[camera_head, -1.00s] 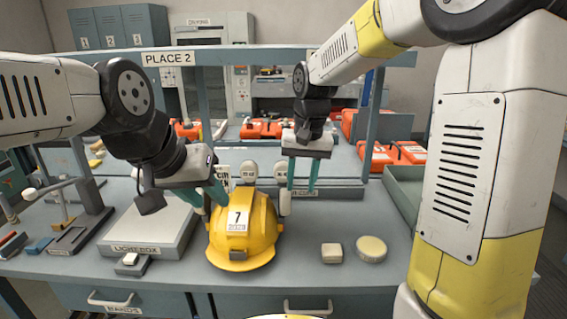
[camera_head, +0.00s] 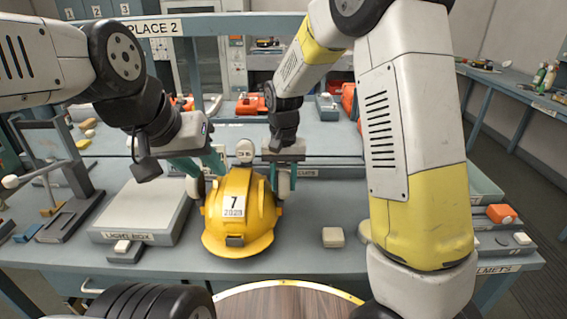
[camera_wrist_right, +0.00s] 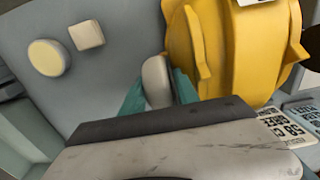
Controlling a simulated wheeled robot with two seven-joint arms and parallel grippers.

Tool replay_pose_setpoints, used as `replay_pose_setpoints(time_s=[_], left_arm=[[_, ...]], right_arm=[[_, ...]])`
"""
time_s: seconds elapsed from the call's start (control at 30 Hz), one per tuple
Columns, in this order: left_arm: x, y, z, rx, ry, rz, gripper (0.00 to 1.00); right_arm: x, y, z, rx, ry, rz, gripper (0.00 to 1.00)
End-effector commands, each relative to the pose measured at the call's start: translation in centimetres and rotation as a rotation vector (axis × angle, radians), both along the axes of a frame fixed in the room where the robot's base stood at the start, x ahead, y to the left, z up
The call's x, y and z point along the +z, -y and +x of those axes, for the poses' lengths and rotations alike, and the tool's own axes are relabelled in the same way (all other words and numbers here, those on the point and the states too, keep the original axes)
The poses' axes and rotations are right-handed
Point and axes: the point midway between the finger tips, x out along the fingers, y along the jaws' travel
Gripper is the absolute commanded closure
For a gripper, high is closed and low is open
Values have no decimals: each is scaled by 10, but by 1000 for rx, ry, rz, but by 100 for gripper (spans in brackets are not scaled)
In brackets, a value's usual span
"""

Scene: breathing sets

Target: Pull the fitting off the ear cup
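The yellow helmet (camera_head: 258,205) stands upright on the bench, with the number 7 on its front label. My right gripper (camera_head: 283,178) is pointed down with one teal finger on each side of the right ear cup. The right wrist view shows this ear cup (camera_wrist_right: 156,80) between the fingers, close to both. My left gripper (camera_head: 203,168) is at the helmet's upper left with its fingers apart. I cannot make out a separate fitting.
A grey rounded piece (camera_head: 245,151) stands behind the helmet. The light box (camera_head: 140,212) lies to the left. A cream block (camera_head: 333,237) is on the bench to the right, and a round cream disc (camera_wrist_right: 48,57) lies beside it. The bench in front of the right ear cup is clear.

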Motion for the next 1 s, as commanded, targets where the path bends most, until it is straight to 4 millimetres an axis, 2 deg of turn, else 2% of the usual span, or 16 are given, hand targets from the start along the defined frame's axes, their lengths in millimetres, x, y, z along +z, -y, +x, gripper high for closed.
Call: replay_pose_setpoints(time_s=[0.1, 0.37, 0.5, 0.57, 0.6, 0.63, 0.77, 0.8, 1.0], left_arm=[[0, 0, 0, 0, 0, 0, 64], [0, 0, 0, 0, 0, 0, 64], [0, 0, 0, 0, 0, 0, 64], [0, 0, 0, 0, 0, 0, 64], [0, 0, 0, 0, 0, 0, 64], [0, 0, 0, 0, 0, 0, 64], [0, 0, 0, 0, 0, 0, 64], [0, 0, 0, 0, 0, 0, 64], [0, 0, 0, 0, 0, 0, 64]], right_arm=[[-6, 0, 0, 0, -1, -1, 63], [-6, 0, 0, 0, 0, 0, 63], [-6, 0, 0, 0, 0, 0, 91], [-6, 0, 0, 0, 0, 0, 100], [-6, 0, 0, 0, 0, 0, 100], [-6, 0, 0, 0, 0, 0, 71], [-6, 0, 0, 0, 0, 0, 97], [-6, 0, 0, 0, 0, 0, 100], [-4, 0, 0, 0, 0, 0, 100]])
